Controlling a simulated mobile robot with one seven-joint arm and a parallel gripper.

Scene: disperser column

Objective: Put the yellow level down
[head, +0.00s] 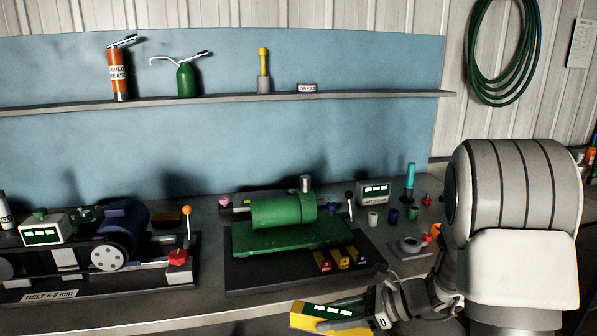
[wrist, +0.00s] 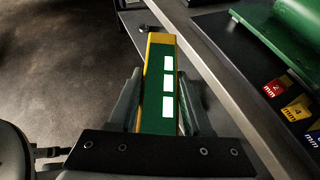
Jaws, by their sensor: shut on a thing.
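The yellow level (head: 318,319) has a yellow body, a green top and white windows. It shows at the bottom of the head view, in front of the bench's front edge. My gripper (head: 362,316) is shut on the level. In the wrist view the level (wrist: 158,62) sticks out lengthwise between the two fingers of my gripper (wrist: 160,105), its green face toward the camera. It is held in the air beside the bench edge, with floor below. Its underside is hidden.
The workbench (head: 215,290) carries a green machine (head: 283,210) on a dark plate with colored mm blocks (head: 342,259). A blue motor unit (head: 122,225) stands left, and small cups and a display box (head: 374,193) stand right. A narrow bare strip runs along the front edge.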

